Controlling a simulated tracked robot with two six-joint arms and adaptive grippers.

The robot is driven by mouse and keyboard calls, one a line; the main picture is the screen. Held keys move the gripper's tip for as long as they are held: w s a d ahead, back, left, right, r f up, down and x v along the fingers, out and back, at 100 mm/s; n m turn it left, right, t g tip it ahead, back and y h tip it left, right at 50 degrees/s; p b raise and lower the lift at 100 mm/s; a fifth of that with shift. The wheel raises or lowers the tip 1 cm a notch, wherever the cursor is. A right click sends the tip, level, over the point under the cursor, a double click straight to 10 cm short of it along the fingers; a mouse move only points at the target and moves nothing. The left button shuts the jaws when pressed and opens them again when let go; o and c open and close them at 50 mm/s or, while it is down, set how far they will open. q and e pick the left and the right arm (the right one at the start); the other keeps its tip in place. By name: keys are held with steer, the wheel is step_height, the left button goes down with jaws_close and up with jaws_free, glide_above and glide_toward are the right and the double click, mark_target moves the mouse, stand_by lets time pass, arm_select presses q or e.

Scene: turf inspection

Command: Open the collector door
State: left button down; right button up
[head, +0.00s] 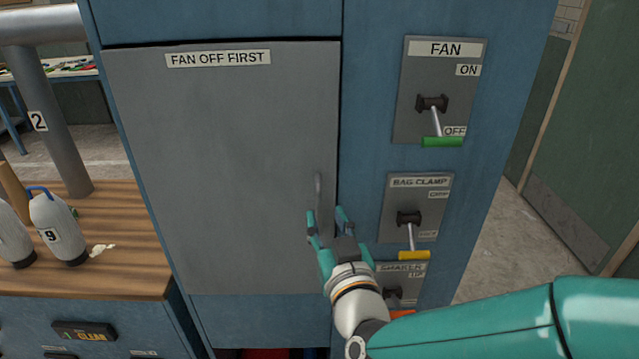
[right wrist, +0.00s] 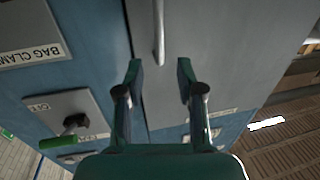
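The collector door is a grey panel (head: 225,165) labelled "FAN OFF FIRST", set in a blue cabinet. It looks closed, with a dark gap along its top edge. Its handle (head: 319,198) is a thin vertical grey bar near the door's right edge. My right gripper (head: 327,221) is open at the handle's lower end. In the right wrist view the handle (right wrist: 159,32) lies ahead of the gap between the open fingertips (right wrist: 159,75), with nothing seen between the fingers. The fan lever's green grip (head: 442,141) points down at OFF. My left gripper is out of view.
Right of the door, the bag clamp lever has a yellow grip (head: 414,255) hanging down. The shaker plate (head: 400,272) below is partly hidden by my arm. A wooden bench (head: 125,240) with white bottles (head: 57,228) stands left. Open floor (head: 495,245) shows at right.

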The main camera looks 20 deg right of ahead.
mark_target(319, 202)
steer(key=w, duration=0.4)
steer(key=w+p, duration=0.1)
steer(key=w, duration=0.1)
steer(key=shift+w+d+f, duration=0.15)
steer(key=shift+w+d, duration=0.1)
steer(key=shift+w, duration=0.15)
jaws_close()
